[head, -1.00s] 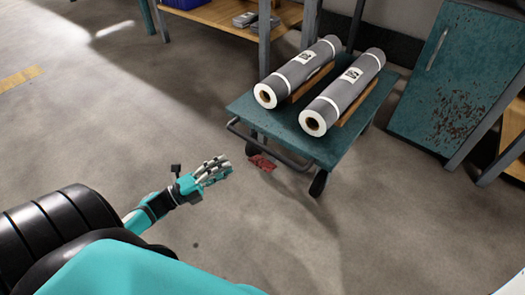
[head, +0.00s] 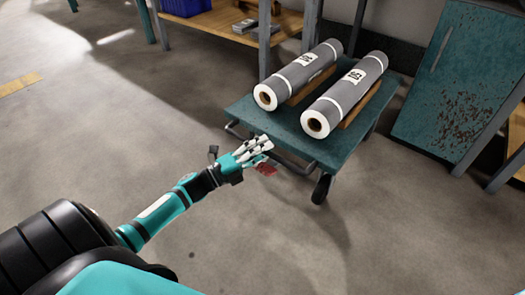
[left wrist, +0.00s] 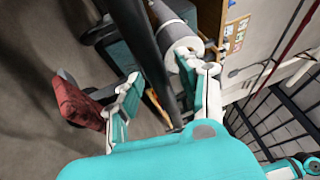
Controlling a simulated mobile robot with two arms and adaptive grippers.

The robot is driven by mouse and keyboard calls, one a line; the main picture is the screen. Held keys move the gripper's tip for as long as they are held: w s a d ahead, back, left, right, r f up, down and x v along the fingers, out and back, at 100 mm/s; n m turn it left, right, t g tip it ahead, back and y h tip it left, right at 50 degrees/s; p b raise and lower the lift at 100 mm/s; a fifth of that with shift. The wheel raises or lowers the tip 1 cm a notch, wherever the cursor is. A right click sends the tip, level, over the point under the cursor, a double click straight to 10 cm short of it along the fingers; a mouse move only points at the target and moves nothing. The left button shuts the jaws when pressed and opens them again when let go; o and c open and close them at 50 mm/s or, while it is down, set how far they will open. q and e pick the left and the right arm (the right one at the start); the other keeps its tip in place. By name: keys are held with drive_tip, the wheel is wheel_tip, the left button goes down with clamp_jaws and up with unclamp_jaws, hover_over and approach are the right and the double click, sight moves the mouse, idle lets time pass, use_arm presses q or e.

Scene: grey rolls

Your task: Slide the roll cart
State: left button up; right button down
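The blue-green roll cart (head: 340,150) stands on the floor right of centre in the head view. It carries two grey rolls, the left one (head: 299,74) and the right one (head: 345,94), lying on wooden rests. Its dark push handle (head: 292,163) runs along the near side. My left gripper (head: 262,148) is at the handle's left part. In the left wrist view the fingers of the gripper (left wrist: 161,75) are apart, with the dark handle bar (left wrist: 143,45) passing between them. I cannot tell whether they touch it. My right gripper is not in view.
A rusty teal cabinet (head: 455,85) stands to the right, behind the cart. A wooden workbench (head: 225,17) stands behind it on the left. The floor at left and in front is clear.

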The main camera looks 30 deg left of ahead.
use_arm(q)
clamp_jaws()
idle(0.4)
